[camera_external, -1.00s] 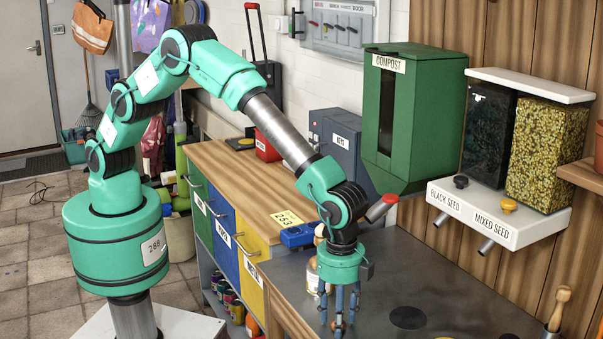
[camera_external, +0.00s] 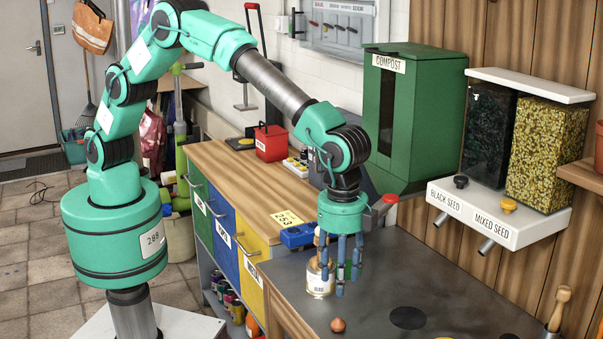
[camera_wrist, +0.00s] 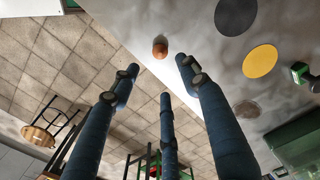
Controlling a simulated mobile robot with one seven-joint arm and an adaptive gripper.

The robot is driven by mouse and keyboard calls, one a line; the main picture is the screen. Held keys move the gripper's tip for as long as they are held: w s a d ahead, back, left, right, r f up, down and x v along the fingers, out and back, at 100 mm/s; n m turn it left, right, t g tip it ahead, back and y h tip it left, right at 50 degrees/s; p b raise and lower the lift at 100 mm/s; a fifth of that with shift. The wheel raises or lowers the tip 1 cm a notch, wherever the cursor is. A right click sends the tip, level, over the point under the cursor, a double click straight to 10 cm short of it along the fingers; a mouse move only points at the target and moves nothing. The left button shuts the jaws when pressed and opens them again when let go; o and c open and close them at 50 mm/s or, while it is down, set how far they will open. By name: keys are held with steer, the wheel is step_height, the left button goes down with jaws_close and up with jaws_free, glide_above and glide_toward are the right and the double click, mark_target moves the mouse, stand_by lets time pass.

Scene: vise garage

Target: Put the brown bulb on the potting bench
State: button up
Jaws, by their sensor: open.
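The brown bulb (camera_external: 338,325) rests on the grey top of the potting bench (camera_external: 455,303), near its front edge. It also shows in the wrist view (camera_wrist: 160,48), beyond my fingertips and near the edge of the grey surface. My gripper (camera_external: 341,285) is open and empty, its blue fingers pointing down above the bench, behind the bulb and apart from it. In the wrist view my three fingers (camera_wrist: 160,82) are spread with nothing between them.
A labelled tin (camera_external: 318,283) stands on the bench just behind and left of my fingers. A dark disc (camera_external: 407,317) lies right of the bulb. The green compost bin (camera_external: 428,120) and seed dispenser (camera_external: 500,212) are at the back wall.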

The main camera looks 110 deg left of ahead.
steer(key=shift+r, duration=0.15)
stand_by(0.5)
steer(key=s+a+r+n+t, duration=0.1)
steer(key=s+a+r+n, duration=0.1)
steer(key=s+a+r, duration=0.85)
steer(key=s+a+r+n+t, duration=0.25)
steer(key=s+a+r, duration=0.55)
steer(key=s+r, duration=0.5)
steer(key=s+a+r+n+t, duration=0.1)
steer(key=s+a, duration=0.4)
steer(key=s, duration=0.8)
steer(key=s+a+n+t, duration=0.1)
steer(key=s+a+n, duration=0.2)
steer(key=s, duration=1.1)
steer(key=a, duration=0.3)
steer(key=shift+s+r+n, duration=0.2)
steer(key=shift+r+n, duration=0.15)
steer(key=shift+r, duration=0.05)
